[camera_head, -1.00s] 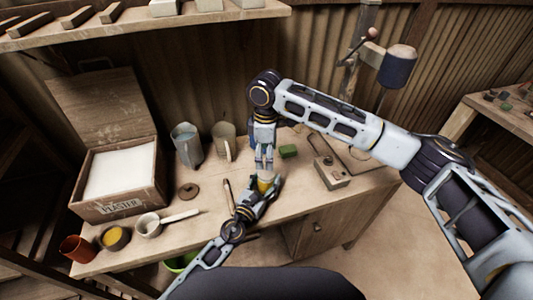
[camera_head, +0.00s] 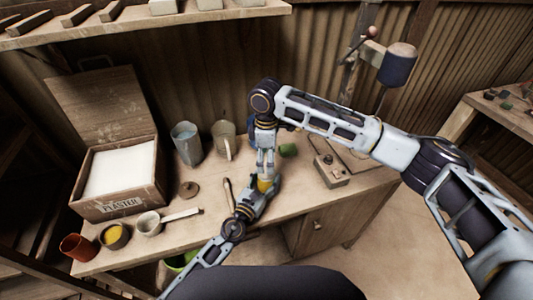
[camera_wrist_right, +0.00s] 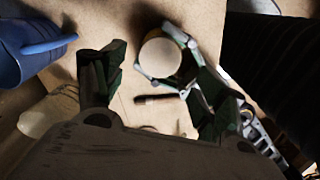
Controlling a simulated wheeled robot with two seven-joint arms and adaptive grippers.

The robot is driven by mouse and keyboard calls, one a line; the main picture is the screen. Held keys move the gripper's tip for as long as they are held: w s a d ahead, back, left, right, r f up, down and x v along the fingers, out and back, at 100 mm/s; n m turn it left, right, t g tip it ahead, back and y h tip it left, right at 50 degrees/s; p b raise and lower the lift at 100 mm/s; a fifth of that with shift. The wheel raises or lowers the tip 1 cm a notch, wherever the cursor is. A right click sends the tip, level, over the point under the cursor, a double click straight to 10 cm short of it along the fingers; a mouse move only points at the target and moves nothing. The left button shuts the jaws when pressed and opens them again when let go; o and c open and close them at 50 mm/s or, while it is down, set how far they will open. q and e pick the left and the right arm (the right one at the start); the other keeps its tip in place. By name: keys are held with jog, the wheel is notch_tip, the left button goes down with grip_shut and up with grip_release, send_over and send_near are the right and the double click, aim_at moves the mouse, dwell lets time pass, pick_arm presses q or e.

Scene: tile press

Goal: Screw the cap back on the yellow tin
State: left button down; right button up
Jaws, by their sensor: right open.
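The yellow tin (camera_head: 265,185) stands near the front of the workbench, mostly hidden by my grippers. My left gripper (camera_head: 259,190) is shut around it from the front left. In the right wrist view, the left gripper's fingers sit on either side of a round pale top (camera_wrist_right: 160,57). I cannot tell whether this top is the cap or the tin itself. My right gripper (camera_head: 266,172) points down just above the tin. Its fingers (camera_wrist_right: 150,85) are spread, with the round top between and beyond them. I cannot see anything held in them.
A brown round disc (camera_head: 189,190) lies left on the bench (camera_head: 215,205). Grey jug (camera_head: 187,145), pale mug (camera_head: 223,138) and green block (camera_head: 288,149) stand behind. A small box (camera_head: 331,171) is right; plaster crate (camera_head: 118,207), ladle cup (camera_head: 149,224) and pots (camera_head: 114,236) are left.

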jog(key=shift+f, duration=2.8)
jog(key=c, duration=1.1)
jog(key=o, duration=1.2)
jog(key=shift+r, duration=0.15)
notch_tip(320, 180, up, 12)
